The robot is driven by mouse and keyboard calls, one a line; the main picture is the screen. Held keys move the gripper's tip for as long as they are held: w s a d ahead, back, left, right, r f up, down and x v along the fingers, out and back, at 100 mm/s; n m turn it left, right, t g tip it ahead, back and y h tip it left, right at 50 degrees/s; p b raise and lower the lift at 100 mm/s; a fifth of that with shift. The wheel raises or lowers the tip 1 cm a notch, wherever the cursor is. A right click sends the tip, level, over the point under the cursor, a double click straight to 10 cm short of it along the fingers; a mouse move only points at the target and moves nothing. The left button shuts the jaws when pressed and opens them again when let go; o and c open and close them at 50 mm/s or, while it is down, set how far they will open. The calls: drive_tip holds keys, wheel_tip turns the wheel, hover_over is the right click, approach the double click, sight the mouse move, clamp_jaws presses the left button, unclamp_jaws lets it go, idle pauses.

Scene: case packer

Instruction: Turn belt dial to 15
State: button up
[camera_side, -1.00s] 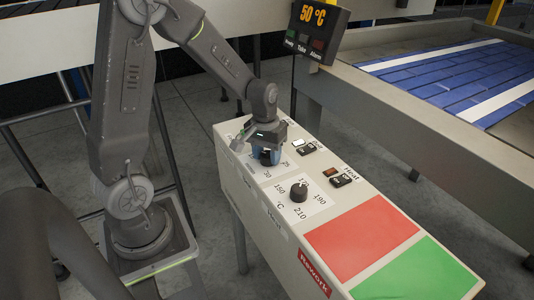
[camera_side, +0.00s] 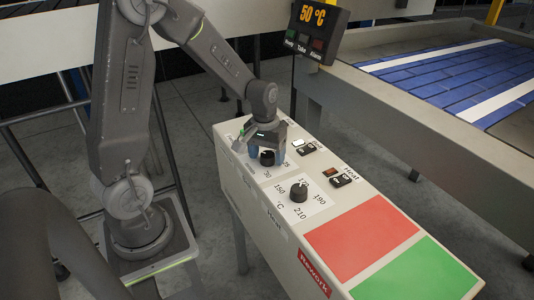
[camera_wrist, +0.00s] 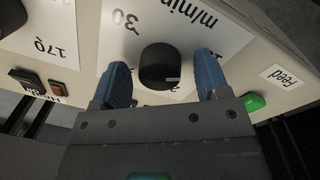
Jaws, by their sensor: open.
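The belt dial (camera_wrist: 159,66) is a round black knob on a white m/min scale plate in the wrist view. A pale mark shows on its lower right edge in that view. A 30 is printed beside it; the other numbers are partly hidden, so I cannot read its setting. My gripper (camera_wrist: 162,78) is open, with one blue finger on each side of the dial and a gap on both sides. In the side view the belt dial (camera_side: 267,158) shows just below my gripper (camera_side: 267,148).
A temperature dial (camera_side: 298,193) stands on the same panel, nearer the red pad (camera_side: 361,239) and green pad (camera_side: 423,274). Heat switches (camera_side: 343,180) and other switches (camera_side: 304,147) lie to the right. A display (camera_side: 318,30) reads 50 °C. A green button (camera_wrist: 253,102) is close to the right finger.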

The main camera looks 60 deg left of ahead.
sight(265, 154)
wheel_tip(265, 154, up, 14)
drive_tip(key=shift+s+a, duration=0.2)
drive_tip(key=shift+a, duration=0.1)
idle(0.3)
drive_tip(key=shift+f, duration=0.1)
drive_tip(key=s+d+r+m+t, duration=0.3)
drive_tip(key=s+d+m+t, duration=0.2)
drive_tip(key=s+d, duration=0.7)
drive_tip(key=shift+s+r+m, duration=0.15)
drive_tip(key=shift+s+m, duration=0.65)
drive_tip(key=shift+m, duration=0.2)
